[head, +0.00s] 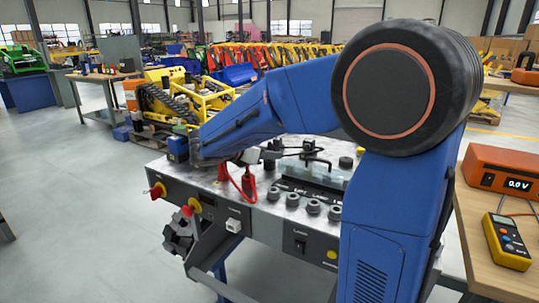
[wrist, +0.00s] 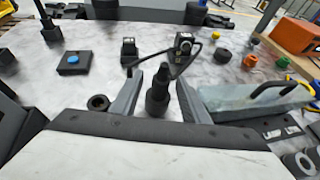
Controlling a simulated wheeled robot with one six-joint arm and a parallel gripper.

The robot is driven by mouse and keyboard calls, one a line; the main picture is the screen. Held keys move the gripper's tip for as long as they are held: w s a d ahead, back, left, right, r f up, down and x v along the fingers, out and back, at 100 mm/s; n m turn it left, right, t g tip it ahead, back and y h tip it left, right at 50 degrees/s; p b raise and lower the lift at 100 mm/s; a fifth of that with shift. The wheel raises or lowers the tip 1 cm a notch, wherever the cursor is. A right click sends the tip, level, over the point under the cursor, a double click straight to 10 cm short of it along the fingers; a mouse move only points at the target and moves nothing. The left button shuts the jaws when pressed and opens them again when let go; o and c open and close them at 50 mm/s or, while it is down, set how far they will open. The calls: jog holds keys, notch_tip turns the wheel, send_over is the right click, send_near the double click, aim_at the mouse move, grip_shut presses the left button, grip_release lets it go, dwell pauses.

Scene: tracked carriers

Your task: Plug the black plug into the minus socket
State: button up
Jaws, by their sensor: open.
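A black plug (wrist: 157,95) stands upright between the two fingers of my gripper (wrist: 160,84) in the wrist view. The fingers are open, with a gap visible on each side of the plug. A black cable (wrist: 178,68) loops beyond it. In the head view my gripper (head: 250,156) is over the grey bench panel, partly hidden by my blue arm. I cannot tell the minus socket's marking in either view. A dark round ring (wrist: 98,103) lies left of the left finger.
A red plug with cable (head: 248,184) is at the panel's front edge. A clear block with a black handle (wrist: 255,97) stands close right of the fingers. Several coloured knobs (wrist: 249,61) and a blue-topped box (wrist: 73,62) sit on the panel. An orange meter (head: 498,170) stands at right.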

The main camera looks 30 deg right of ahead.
jog(key=shift+x, duration=2.3)
grip_shut()
notch_tip(320, 180, up, 10)
jog(key=c, duration=0.7)
grip_release()
grip_shut()
jog(key=w+a+f+n+t+y, duration=0.2)
jog(key=w+a+n+t+y, duration=0.2)
jog(key=w, duration=0.5)
jog(key=shift+a+f+n+t, duration=0.3)
jog(key=shift+a+n+t, duration=0.5)
jog(key=shift+a+n, duration=0.3)
